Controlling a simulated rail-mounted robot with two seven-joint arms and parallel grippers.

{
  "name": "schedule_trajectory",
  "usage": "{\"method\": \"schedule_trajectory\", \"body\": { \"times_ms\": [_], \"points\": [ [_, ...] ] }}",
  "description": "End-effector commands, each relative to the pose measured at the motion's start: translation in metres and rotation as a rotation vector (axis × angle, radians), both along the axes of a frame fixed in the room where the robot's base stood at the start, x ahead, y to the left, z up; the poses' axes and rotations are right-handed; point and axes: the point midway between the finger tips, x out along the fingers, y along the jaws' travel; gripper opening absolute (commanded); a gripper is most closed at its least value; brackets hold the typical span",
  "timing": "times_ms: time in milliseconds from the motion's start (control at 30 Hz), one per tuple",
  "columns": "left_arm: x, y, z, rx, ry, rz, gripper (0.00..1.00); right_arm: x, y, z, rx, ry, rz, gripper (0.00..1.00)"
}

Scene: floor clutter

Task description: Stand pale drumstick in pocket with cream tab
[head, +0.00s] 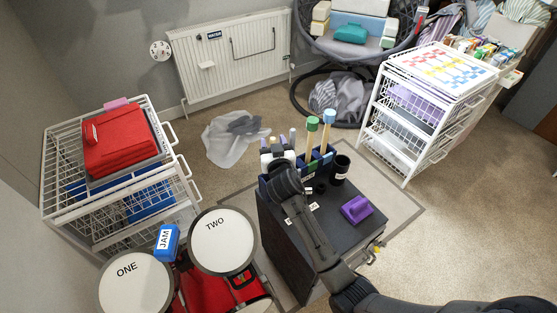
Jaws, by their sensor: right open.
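A dark blue pocket holder (328,158) stands on the far end of a black box (300,232). Two pale wooden sticks stand upright at it, one green-topped (311,138) and one blue-topped (326,135). I cannot tell whether either is the pale drumstick. No cream tab can be made out. My right gripper (277,157) is at the holder's left part, left of the two sticks. It is open, but its fingertips are hard to make out. My right arm crosses the box and hides part of the holder and its pockets. My left gripper is not in view.
On the box are a black cup (340,168) and a purple block (356,209). Drums (223,240) and a blue JAM box (167,241) are at lower left. Wire drawer units stand left (60,200) and right (404,150). Carpet is clear at right.

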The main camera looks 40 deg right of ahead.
Motion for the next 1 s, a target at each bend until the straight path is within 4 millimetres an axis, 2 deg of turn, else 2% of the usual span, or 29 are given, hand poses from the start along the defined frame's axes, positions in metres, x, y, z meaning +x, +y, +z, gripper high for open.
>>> {"method": "schedule_trajectory", "body": {
  "times_ms": [300,500,700,1000],
  "points": [
    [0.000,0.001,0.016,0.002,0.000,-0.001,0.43,-0.057,0.032,0.001,0.003,0.001,0.000,0.50],
    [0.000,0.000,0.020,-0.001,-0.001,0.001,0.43,-0.083,0.046,0.000,0.001,0.000,0.000,0.50],
    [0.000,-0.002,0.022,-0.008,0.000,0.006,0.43,-0.097,0.054,0.000,0.001,0.000,0.000,0.50],
    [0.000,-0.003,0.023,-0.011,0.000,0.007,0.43,-0.100,0.056,0.000,0.000,-0.001,0.000,0.50]
  ]
}}
